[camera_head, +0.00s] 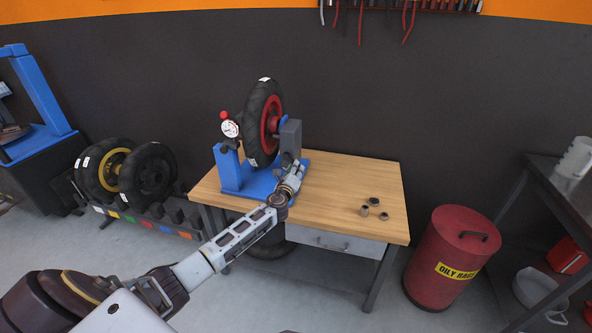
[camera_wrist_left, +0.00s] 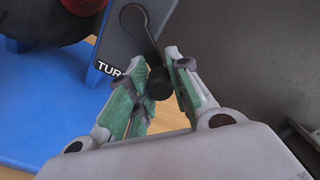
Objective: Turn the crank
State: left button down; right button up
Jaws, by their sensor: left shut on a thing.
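The crank (camera_wrist_left: 134,22) shows in the left wrist view as a dark arm on a grey housing, with a black round knob (camera_wrist_left: 159,83) at its end. Part of the lettering "TUR" shows on the housing, the rest covered by a finger. My left gripper (camera_wrist_left: 157,62) has its green-padded fingers on both sides of the knob and is shut on it. In the head view, my left gripper (camera_head: 295,165) reaches the grey housing (camera_head: 291,134) of the blue wheel stand (camera_head: 230,172); the crank is too small to make out there. My right gripper is not in view.
A black tire on a red rim (camera_head: 270,120) stands upright in the stand, beside a dial gauge (camera_head: 230,128). The wooden bench (camera_head: 350,185) is clear in the middle, with small dark metal parts (camera_head: 374,202) at right. A red bin (camera_head: 447,265) stands right of it.

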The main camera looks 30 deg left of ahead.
pick_arm(q)
jog(key=c, duration=1.4)
grip_release()
jog(key=shift+a+r, duration=0.15)
jog(key=shift+r, duration=0.1)
jog(key=shift+o, duration=0.7)
jog(key=shift+f, duration=0.15)
jog(key=shift+s, duration=0.2)
jog(key=v, duration=1.1)
jog(key=shift+s, duration=0.25)
jog(key=shift+f, duration=0.1)
